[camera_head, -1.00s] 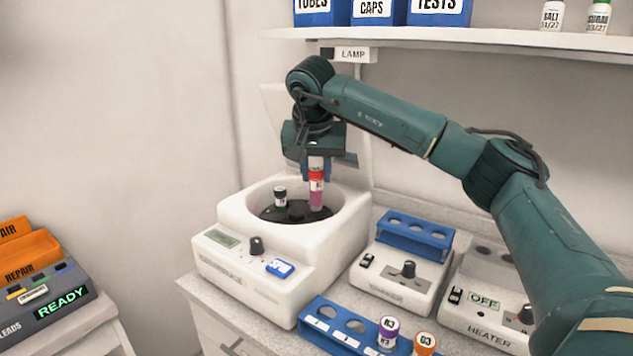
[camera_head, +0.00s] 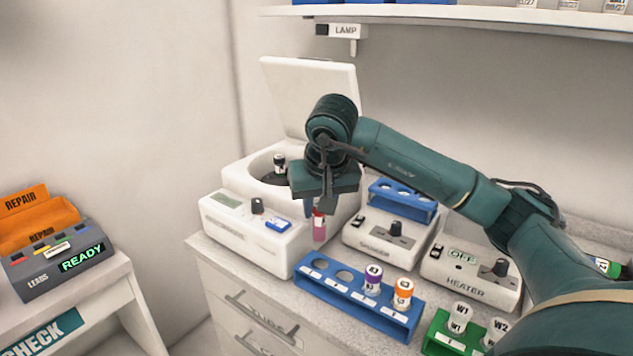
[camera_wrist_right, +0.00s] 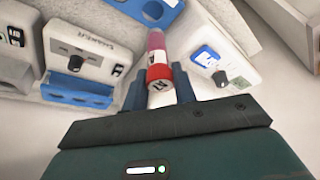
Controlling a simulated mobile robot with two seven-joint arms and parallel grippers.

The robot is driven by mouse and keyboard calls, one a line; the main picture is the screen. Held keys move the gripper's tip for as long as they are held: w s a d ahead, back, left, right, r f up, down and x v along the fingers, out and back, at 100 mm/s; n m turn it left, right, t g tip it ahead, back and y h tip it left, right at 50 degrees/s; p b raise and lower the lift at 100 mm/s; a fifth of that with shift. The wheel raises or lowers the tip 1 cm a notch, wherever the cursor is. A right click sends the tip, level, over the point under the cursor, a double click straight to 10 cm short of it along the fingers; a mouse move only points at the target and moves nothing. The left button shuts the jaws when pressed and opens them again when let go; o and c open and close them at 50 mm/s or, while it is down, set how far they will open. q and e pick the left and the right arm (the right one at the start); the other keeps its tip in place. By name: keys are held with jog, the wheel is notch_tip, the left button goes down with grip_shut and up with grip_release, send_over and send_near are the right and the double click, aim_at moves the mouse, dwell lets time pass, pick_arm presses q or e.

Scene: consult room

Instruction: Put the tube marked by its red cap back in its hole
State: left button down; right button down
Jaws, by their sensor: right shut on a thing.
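The red-capped tube (camera_head: 319,228), with pink contents, hangs roughly upright below my right gripper (camera_head: 319,205) in the head view. That gripper is shut on its red cap. In the right wrist view the tube (camera_wrist_right: 156,44) shows between the fingers (camera_wrist_right: 160,88), its cap label partly readable. The blue front rack (camera_head: 388,323) has two open holes at its left end; a purple-capped tube (camera_head: 372,280) and an orange-capped tube (camera_head: 402,294) stand to their right. The held tube is clear of the rack, above its left end in the picture. My left gripper is not in view.
A shaker (camera_head: 378,238) with a blue rack and a heater (camera_head: 465,277) reading OFF stand right. A green rack (camera_head: 441,338) with white-capped tubes is at front right.

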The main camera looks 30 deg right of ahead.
aim_at(321, 224)
jog(key=shift+s+a+f, duration=0.2)
jog(key=shift+s+f, duration=0.2)
jog(key=shift+f, duration=0.3)
jog(key=shift+f+b, duration=0.95)
jog(key=shift+f, duration=0.15)
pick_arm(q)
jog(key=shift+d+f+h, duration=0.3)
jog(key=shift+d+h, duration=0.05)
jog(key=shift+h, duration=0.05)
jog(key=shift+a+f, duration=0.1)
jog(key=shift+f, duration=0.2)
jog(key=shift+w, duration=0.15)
pick_arm(e)
jog(key=shift+f, duration=0.1)
